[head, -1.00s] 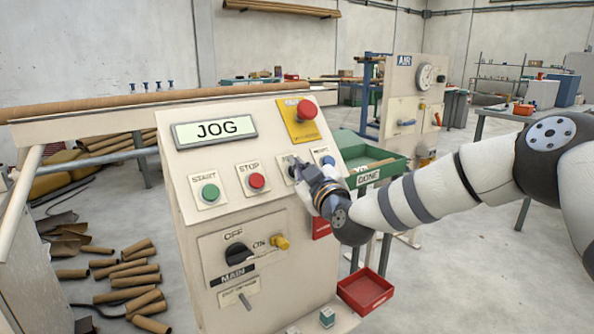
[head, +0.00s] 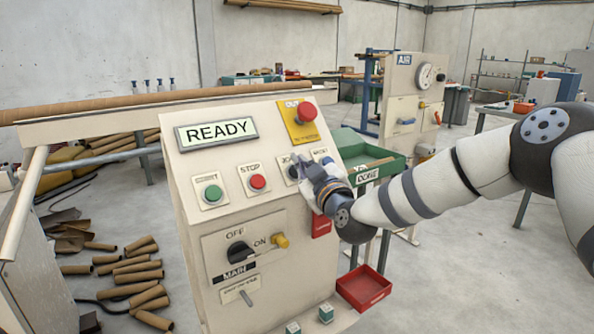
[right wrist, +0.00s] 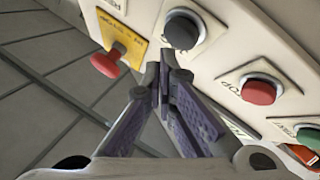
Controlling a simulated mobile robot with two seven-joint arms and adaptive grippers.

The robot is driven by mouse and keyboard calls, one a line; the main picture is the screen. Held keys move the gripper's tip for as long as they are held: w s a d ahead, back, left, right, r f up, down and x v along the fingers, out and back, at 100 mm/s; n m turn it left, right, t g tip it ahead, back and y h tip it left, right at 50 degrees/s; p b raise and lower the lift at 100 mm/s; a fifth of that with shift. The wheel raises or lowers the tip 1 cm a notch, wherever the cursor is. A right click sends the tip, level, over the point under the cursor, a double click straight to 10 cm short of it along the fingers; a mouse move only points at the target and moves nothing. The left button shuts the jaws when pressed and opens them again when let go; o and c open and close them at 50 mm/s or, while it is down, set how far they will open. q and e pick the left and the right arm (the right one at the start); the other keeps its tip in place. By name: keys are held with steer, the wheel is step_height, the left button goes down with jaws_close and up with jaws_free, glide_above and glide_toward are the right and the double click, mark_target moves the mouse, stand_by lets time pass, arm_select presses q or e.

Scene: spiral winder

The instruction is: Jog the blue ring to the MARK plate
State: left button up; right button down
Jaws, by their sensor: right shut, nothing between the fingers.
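The cream control panel's display (head: 216,133) reads READY. The dark JOG button (head: 293,171) also shows in the right wrist view (right wrist: 182,31). My right gripper (head: 306,168) is shut and empty, just right of this button in the head view. In the right wrist view its fingertips (right wrist: 165,78) are together, below the button in the picture and apparently clear of it. A long brown tube (head: 110,106) runs behind the panel. I cannot make out a blue ring or a MARK plate in either view. My left gripper is not in view.
Close by are the red STOP button (head: 258,182), green START button (head: 213,193), red emergency knob (head: 307,112) and a blue button (head: 327,161). The MAIN switch (head: 239,253) is lower down. A green DONE tray (head: 397,167) and red tray (head: 364,288) stand to the right.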

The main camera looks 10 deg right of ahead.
steer(key=shift+f, duration=0.15)
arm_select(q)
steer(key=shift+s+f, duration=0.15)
arm_select(e)
steer(key=shift+w+a+f, duration=0.1)
steer(key=shift+w+f, duration=0.15)
steer(key=shift+w, duration=0.05)
